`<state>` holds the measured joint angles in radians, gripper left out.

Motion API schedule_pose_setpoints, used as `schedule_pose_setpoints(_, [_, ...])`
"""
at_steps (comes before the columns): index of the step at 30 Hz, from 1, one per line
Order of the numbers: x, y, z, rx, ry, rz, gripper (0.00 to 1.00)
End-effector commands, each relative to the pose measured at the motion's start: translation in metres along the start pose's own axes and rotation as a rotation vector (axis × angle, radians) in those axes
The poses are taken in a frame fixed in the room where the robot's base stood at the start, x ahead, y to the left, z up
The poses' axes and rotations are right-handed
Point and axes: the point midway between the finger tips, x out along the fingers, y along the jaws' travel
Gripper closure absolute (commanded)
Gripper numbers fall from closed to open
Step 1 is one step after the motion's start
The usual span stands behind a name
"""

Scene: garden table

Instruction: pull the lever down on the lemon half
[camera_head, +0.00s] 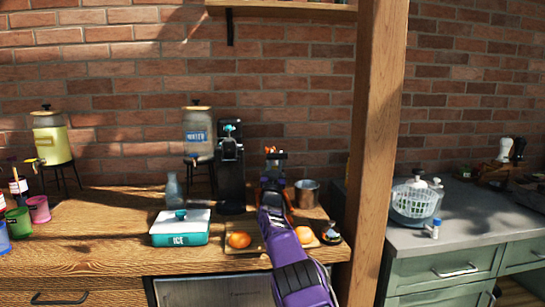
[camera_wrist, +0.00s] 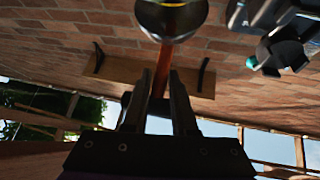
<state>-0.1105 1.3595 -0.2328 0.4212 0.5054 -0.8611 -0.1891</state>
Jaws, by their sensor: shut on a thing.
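A tall black press (camera_head: 231,175) stands at the back of the wooden counter, with a teal tip on top. Its dark upper part (camera_wrist: 283,50) shows at the upper right of the wrist view. My gripper (camera_head: 275,155) is raised just right of the press, above the counter. In the wrist view my fingers (camera_wrist: 160,95) close around a reddish-brown handle (camera_wrist: 172,52) with a dark, shiny rounded end. I cannot tell whether this handle joins the press as its lever. I cannot make out a lemon half in either view.
A teal ice box (camera_head: 180,232) and boards with oranges (camera_head: 240,240) are in front of the press. A metal cup (camera_head: 307,193) stands right of my gripper. A water dispenser (camera_head: 198,135) is left of the press. A wooden post (camera_head: 375,120) rises at right.

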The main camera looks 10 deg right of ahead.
Motion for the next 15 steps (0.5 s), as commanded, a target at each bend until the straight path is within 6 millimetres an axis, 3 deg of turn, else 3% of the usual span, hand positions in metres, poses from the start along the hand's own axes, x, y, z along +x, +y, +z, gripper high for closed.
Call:
schedule_pose_setpoints(2, [-0.0032, 0.0077, 0.0082, -0.003, 0.000, 0.006, 1.00])
schedule_pose_setpoints(15, [-0.0045, 0.0141, 0.0114, 0.003, 0.023, 0.006, 1.00])
